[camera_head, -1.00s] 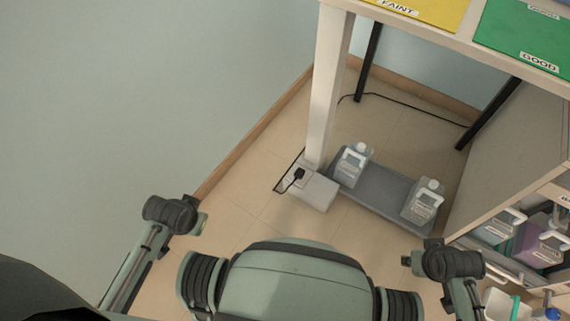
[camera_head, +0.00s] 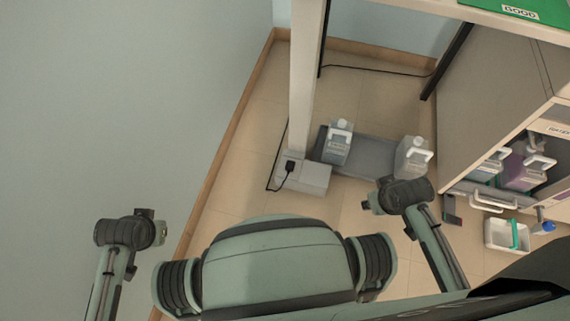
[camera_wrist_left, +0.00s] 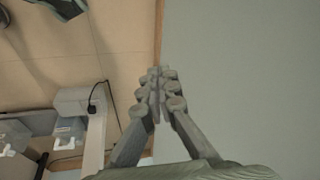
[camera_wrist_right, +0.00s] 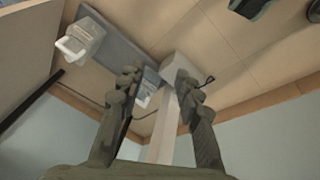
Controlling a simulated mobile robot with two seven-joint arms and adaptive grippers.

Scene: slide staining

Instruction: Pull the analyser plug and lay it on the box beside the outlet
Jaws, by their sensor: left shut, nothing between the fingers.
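The black analyser plug (camera_head: 290,167) sits on the left part of a low white box (camera_head: 316,178) on the floor, at the foot of the white table leg. Its black cord runs along the floor on the left. My left gripper (camera_wrist_left: 156,78) is shut and empty, well apart from the plug. In the head view it is at the lower left (camera_head: 158,229). My right gripper (camera_wrist_right: 158,82) is open and empty. In the head view it is right of the box (camera_head: 370,204), apart from it.
A grey tray (camera_head: 372,155) beside the box holds two white-handled bottles (camera_head: 338,142) (camera_head: 413,157). A cabinet (camera_head: 490,110) with open shelves stands right. The wall (camera_head: 120,110) bounds the left. Bare floor (camera_head: 240,165) lies left of the box.

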